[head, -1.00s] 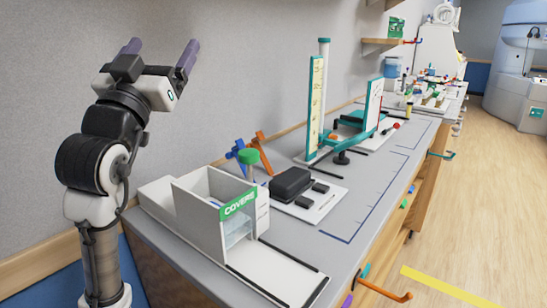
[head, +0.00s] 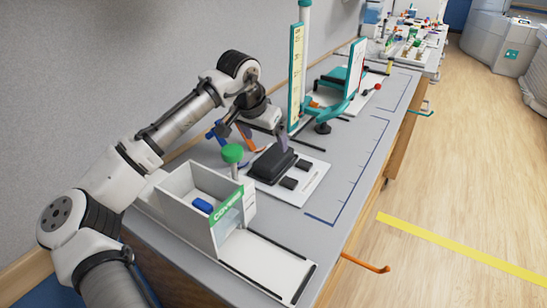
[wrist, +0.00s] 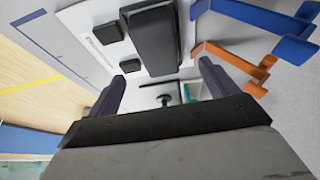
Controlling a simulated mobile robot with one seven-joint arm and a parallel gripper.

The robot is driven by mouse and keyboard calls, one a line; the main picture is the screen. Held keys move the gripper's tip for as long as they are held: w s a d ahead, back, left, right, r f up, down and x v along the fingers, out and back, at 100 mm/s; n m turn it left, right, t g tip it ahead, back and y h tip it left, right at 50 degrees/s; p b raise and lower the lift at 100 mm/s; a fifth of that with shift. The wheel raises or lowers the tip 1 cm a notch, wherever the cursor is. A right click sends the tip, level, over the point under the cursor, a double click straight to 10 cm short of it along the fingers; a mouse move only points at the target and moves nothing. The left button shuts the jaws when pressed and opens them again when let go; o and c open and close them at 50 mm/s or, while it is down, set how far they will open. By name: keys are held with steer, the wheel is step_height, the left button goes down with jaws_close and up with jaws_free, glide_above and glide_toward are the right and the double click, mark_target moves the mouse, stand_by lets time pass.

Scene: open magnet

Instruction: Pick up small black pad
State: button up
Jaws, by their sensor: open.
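Two small black pads lie on a white board (head: 313,185): a nearer one (head: 289,183) and a farther one (head: 303,166). A larger black block (head: 270,165) lies to their left on the same board. In the wrist view the small pads show at upper left, one larger (wrist: 107,32) and one smaller (wrist: 130,66), beside the large block (wrist: 155,40). My gripper (head: 265,146) is above the far side of the board, near the large block, open and empty. Its two dark purple fingers (wrist: 162,86) show apart in the wrist view.
A white bin (head: 190,180) with a blue item (head: 202,205) and a green-topped post (head: 232,154) stand nearer. Orange and blue brackets (wrist: 235,65) are close to my gripper. A teal-edged upright scale (head: 297,75) stands behind. The counter right of the board is clear.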

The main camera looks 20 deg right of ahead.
mark_target(274, 155)
steer(key=shift+d+p+x, duration=0.2)
steer(key=shift+p+x, duration=0.35)
steer(key=shift+x, duration=1.3)
steer(key=shift+d+p+x, duration=0.15)
steer(key=shift+p+x, duration=0.35)
steer(key=shift+x, duration=1.4)
steer(key=shift+r, duration=0.2)
steer(key=c, duration=1.1)
steer(key=shift+o, duration=0.2)
